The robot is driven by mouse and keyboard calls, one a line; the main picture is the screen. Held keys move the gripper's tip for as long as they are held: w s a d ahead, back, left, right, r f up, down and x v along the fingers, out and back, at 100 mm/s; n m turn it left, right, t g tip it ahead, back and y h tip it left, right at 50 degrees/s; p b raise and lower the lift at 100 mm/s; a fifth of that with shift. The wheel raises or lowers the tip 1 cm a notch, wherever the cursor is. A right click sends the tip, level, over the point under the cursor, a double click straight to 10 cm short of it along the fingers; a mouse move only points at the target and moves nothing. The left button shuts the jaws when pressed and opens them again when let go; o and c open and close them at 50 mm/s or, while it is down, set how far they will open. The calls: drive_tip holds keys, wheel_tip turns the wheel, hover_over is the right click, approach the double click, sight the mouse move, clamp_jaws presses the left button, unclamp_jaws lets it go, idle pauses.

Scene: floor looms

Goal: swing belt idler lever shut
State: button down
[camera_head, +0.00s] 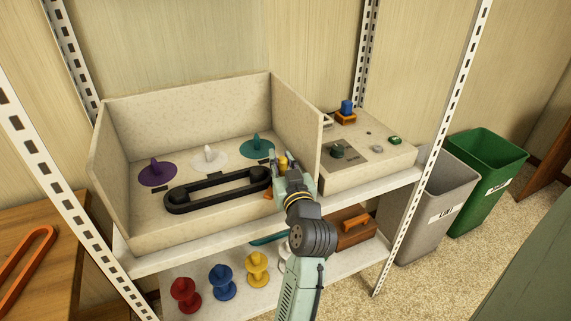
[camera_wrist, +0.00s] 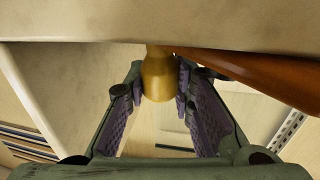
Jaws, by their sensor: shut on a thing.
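The idler lever shows in the wrist view as an orange bar (camera_wrist: 262,72) running off to the right, with a yellow knob (camera_wrist: 158,72) at its left end. My gripper (camera_wrist: 160,95) has its two purple-padded fingers on either side of this knob and is shut on it. In the head view my gripper (camera_head: 285,172) is at the right end of the black belt loop (camera_head: 212,191), by the tray's right wall. A small orange piece (camera_head: 268,194) of the lever and the yellow knob (camera_head: 283,161) show there; the rest is hidden by my gripper.
Purple (camera_head: 156,174), white (camera_head: 210,158) and teal (camera_head: 257,147) discs with pegs stand behind the belt in the walled tray (camera_head: 180,105). A control box (camera_head: 375,155) is to the right. Spools (camera_head: 224,283) stand on the lower shelf. White rack posts (camera_head: 434,140) flank the shelf.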

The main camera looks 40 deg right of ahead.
drive_tip(key=shift+w+a+n+t+y+b, duration=0.2)
drive_tip(key=shift+n+t+y+b, duration=0.15)
drive_tip(key=shift+n+y, duration=0.4)
drive_tip(key=c, duration=1.3)
unclamp_jaws()
drive_tip(key=shift+c, duration=0.2)
drive_tip(key=shift+f, duration=0.1)
drive_tip(key=shift+m, duration=0.25)
